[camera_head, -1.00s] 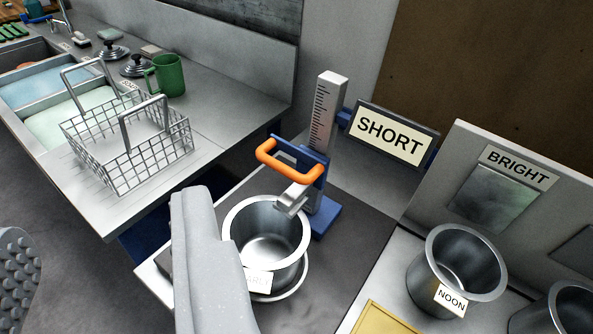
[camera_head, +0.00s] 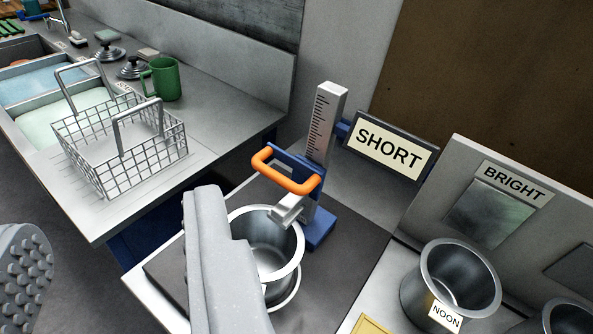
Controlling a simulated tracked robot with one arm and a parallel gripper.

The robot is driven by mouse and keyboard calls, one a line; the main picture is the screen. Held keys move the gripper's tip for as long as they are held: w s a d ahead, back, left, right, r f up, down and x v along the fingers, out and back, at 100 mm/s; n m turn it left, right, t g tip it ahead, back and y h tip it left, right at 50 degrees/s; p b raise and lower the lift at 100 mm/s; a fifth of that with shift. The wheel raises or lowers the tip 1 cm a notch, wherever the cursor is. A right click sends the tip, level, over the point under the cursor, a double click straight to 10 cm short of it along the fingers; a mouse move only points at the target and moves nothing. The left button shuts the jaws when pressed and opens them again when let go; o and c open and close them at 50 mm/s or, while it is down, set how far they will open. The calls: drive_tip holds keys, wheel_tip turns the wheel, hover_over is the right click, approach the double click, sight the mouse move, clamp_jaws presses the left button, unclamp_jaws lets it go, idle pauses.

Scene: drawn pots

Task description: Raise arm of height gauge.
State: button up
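The height gauge has a pale upright scale (camera_head: 325,120) on a blue base (camera_head: 319,230). Its sliding arm carries an orange handle (camera_head: 287,171) on a blue bracket, low on the scale. The arm's silver tip (camera_head: 290,210) reaches over the rim of a metal pot (camera_head: 286,262); I cannot tell whether it touches. My gripper (camera_head: 115,225) is open and empty, with a studded finger at lower left and a grey finger at lower centre. The grey finger hides the pot's left part in this view. Neither finger is on the handle.
A SHORT sign (camera_head: 389,152) stands right of the gauge. A pot marked NOON (camera_head: 452,283) stands at right before a BRIGHT panel (camera_head: 490,215). A wire basket (camera_head: 120,145) and a green mug (camera_head: 162,79) are on the counter at left.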

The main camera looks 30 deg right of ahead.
drive_tip(key=w+d+f+n+h+p, duration=0.2)
drive_tip(key=w+d+f+n+h, duration=0.15)
drive_tip(key=w+f, duration=0.35)
drive_tip(key=n+p, duration=0.3)
drive_tip(key=n, duration=0.8)
approach(278, 183)
drive_tip(key=shift+m+y, duration=0.25)
drive_tip(key=x, duration=1.1)
drive_tip(key=shift+w+d+r, duration=0.1)
drive_tip(key=shift+d, duration=0.05)
clamp_jaws()
